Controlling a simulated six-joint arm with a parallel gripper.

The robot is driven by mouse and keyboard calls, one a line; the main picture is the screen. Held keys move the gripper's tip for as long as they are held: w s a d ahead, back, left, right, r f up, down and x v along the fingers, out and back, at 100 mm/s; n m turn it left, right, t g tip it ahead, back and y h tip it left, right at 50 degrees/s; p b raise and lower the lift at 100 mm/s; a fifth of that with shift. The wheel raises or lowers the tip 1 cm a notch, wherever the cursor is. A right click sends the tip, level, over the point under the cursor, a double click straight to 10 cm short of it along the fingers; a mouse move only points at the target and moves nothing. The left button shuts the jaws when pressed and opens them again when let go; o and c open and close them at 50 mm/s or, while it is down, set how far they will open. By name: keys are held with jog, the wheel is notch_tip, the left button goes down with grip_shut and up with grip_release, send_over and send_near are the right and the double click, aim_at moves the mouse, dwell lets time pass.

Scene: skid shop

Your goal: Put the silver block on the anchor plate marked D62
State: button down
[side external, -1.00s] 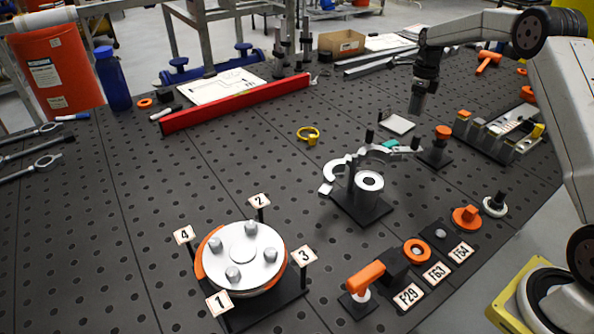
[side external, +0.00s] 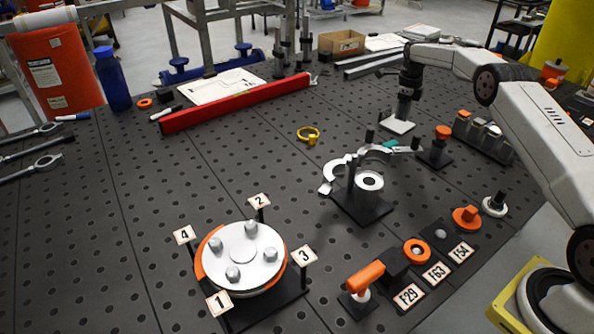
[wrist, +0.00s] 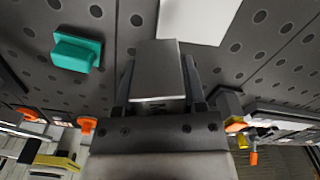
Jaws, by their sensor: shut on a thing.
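In the wrist view the silver block (wrist: 157,72) sits between the two dark fingers of my gripper (wrist: 158,82), which is shut on it. Dark marking shows on its near end, but I cannot read it. In the side view my gripper (side external: 403,112) points down at a pale square plate (side external: 397,126). The block cannot be made out clearly there, and I cannot tell whether it touches the plate. The pale plate also shows at the top of the wrist view (wrist: 195,18), beyond the block. No D62 mark is readable in either view.
A teal piece (wrist: 77,50) lies left of the block in the wrist view. A post with an orange top (side external: 442,133) and a row of dark holders (side external: 482,135) stand to the right. A stand with curved silver arms (side external: 360,185) is nearer. The red bar (side external: 235,104) lies left.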

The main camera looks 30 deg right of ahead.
aim_at(397, 130)
jog(key=shift+w+d+f, duration=0.2)
jog(key=shift+w+f, duration=0.25)
jog(key=shift+w, duration=0.05)
jog(key=shift+f, duration=0.1)
jog(key=shift+w+f, duration=0.15)
jog(key=shift+f, duration=1.6)
jog(key=shift+f, duration=0.15)
jog(key=shift+c, duration=0.8)
grip_release()
jog(key=shift+r, duration=3.9)
